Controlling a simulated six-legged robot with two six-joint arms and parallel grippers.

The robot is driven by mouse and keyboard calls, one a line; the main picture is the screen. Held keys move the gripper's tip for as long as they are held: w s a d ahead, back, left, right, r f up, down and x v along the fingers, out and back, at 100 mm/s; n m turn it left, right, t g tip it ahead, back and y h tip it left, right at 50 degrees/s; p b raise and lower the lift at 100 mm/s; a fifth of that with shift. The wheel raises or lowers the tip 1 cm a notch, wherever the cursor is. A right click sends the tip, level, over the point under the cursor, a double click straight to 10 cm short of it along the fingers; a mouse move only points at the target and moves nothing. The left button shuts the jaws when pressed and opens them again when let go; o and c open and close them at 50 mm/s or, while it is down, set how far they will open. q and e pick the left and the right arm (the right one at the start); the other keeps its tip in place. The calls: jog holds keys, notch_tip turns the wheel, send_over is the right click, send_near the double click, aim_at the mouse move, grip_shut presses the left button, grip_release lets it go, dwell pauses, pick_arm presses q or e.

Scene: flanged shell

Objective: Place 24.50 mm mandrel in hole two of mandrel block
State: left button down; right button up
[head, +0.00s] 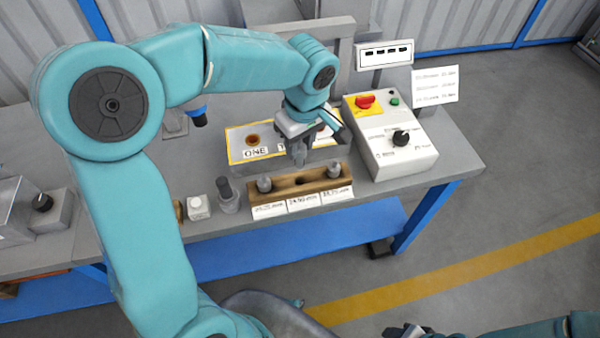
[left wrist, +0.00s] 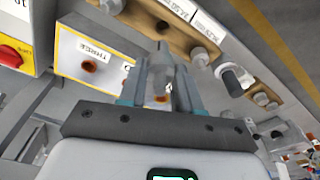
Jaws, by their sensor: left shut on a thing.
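My left gripper (head: 299,158) is shut on the grey mandrel (left wrist: 162,75), which shows between the fingers in the left wrist view. In the head view it hangs between the mandrel block and the wooden rack. The mandrel block (head: 240,158) is pale with a yellow edge; the label ONE and its hole show, while the gripper covers much of the label to the right. The left wrist view shows the block's THREE label (left wrist: 95,50). The wooden rack (head: 285,195) has an empty middle hole. My right gripper (head: 405,331) shows only partly at the bottom edge; its jaws are unclear.
Grey mandrels stand at the rack's left (head: 264,184) and right (head: 334,170). A dark-topped post (head: 227,195) and white cube (head: 198,207) stand left of the rack.

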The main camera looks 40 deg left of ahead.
aim_at(300, 167)
pick_arm(q)
notch_tip(300, 167, down, 9)
jog(key=shift+f, duration=0.2)
jog(key=shift+r, duration=0.1)
jog(key=shift+s+b, duration=0.1)
jog(key=shift+b, duration=0.25)
jog(key=shift+f, duration=0.25)
jog(key=c, duration=0.8)
grip_release()
jog(key=shift+r, duration=0.1)
